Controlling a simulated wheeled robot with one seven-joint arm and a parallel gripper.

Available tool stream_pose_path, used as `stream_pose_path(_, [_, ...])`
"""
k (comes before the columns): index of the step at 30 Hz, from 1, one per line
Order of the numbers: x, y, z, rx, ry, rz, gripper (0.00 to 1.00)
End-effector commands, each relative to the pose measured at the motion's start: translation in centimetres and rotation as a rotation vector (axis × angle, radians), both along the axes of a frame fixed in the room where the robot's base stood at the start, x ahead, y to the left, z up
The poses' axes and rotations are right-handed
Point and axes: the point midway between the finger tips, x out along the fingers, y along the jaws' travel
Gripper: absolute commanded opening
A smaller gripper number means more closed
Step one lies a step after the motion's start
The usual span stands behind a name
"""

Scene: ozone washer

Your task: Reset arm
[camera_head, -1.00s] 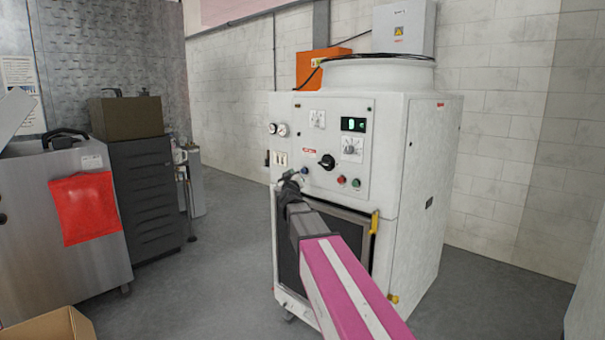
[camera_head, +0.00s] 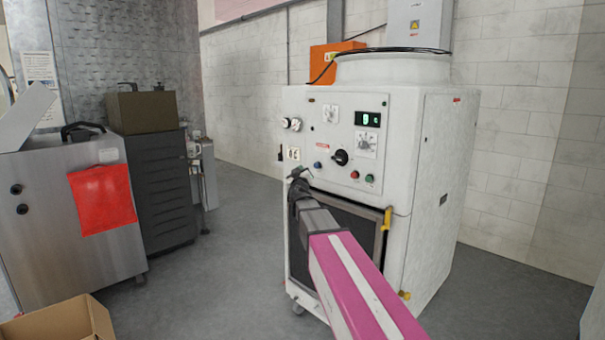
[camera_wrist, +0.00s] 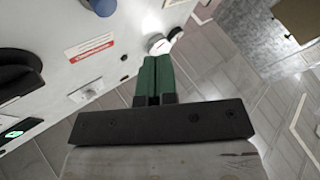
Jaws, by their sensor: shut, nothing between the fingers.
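The white ozone washer (camera_head: 445,150) stands at the centre right of the head view, with knobs, buttons, gauges and a lit display on its control panel (camera_head: 345,140). My pink and grey arm reaches toward its front. My gripper (camera_head: 297,174) is at the arm's far end, in front of the panel's lower left, small and dark. In the wrist view my gripper's green fingers (camera_wrist: 154,75) are together with nothing between them. The washer's white panel (camera_wrist: 105,62) lies beyond and to the left of them. I cannot tell the exact gap to the panel.
A steel cabinet (camera_head: 45,240) with a red cloth (camera_head: 103,199) stands at left, beside a dark drawer unit (camera_head: 165,190). An open cardboard box (camera_head: 60,322) is at the lower left. Grey floor (camera_head: 225,275) between the drawers and the washer is clear.

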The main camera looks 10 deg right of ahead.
Motion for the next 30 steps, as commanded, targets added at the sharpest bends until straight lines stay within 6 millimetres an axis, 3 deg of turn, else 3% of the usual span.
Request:
stream_pose_path(5, [-1.3, 1.1, -4.7, 0.035, 0.135, 0.109, 0.00])
stream_pose_path(10, [-4.3, 2.6, -12.8, 0.118, 0.400, 0.248, 0.00])
stream_pose_path(14, [-8.2, 3.2, -19.9, 0.208, 0.660, 0.307, 0.00])
stream_pose_path(18, [-13.9, 2.9, -27.1, 0.314, 0.958, 0.296, 0.00])
stream_pose_path(24, [-23.8, 1.3, -35.1, 0.463, 1.368, 0.145, 0.00])
stream_pose_path(30, [-32.2, -0.7, -39.1, 0.563, 1.653, -0.086, 0.00])
